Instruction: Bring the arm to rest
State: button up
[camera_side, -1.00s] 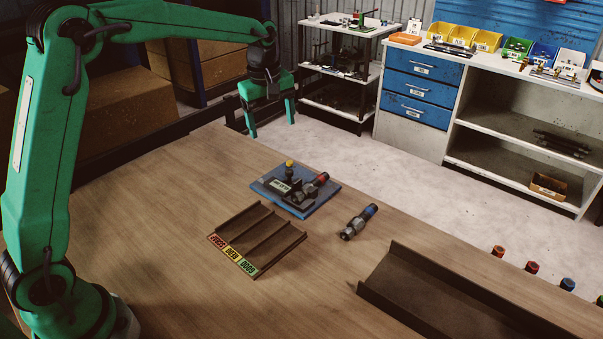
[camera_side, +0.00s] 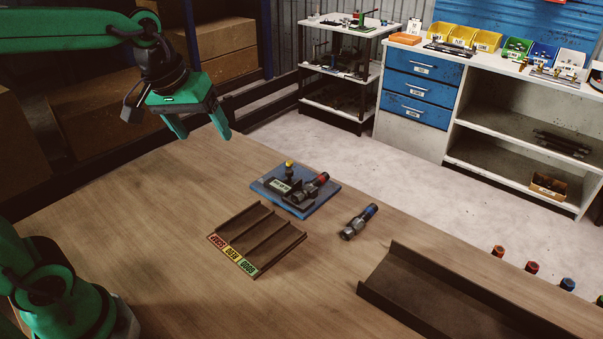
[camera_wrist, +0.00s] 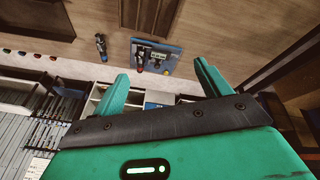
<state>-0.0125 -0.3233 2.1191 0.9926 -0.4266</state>
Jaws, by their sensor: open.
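My gripper (camera_side: 201,129) is open and empty, fingers pointing down, above the far left edge of the wooden table in the side view. In the wrist view both green fingers (camera_wrist: 161,84) stand wide apart with nothing between them. The blue crimper plate (camera_side: 322,205) carries a dark device with a red-banded fitting (camera_side: 314,185) lying in it; the plate also shows in the wrist view (camera_wrist: 172,51). A loose blue-banded fitting (camera_side: 358,221) lies on the table right of the plate.
A tray with three lanes (camera_side: 277,245), labelled red, yellow and green, lies in front of the plate. A brown trough (camera_side: 400,288) is at the right. Several capped pieces (camera_side: 532,267) line the table's right edge. The table's left part is clear.

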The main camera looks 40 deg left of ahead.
jog(key=s+f+m+t, duration=0.1)
jog(key=s+f+m, duration=0.2)
jog(key=s, duration=0.7)
jog(key=shift+s+d+f+m+t, duration=0.2)
jog(key=shift+f+m+t, duration=0.15)
jog(key=shift+m, duration=0.65)
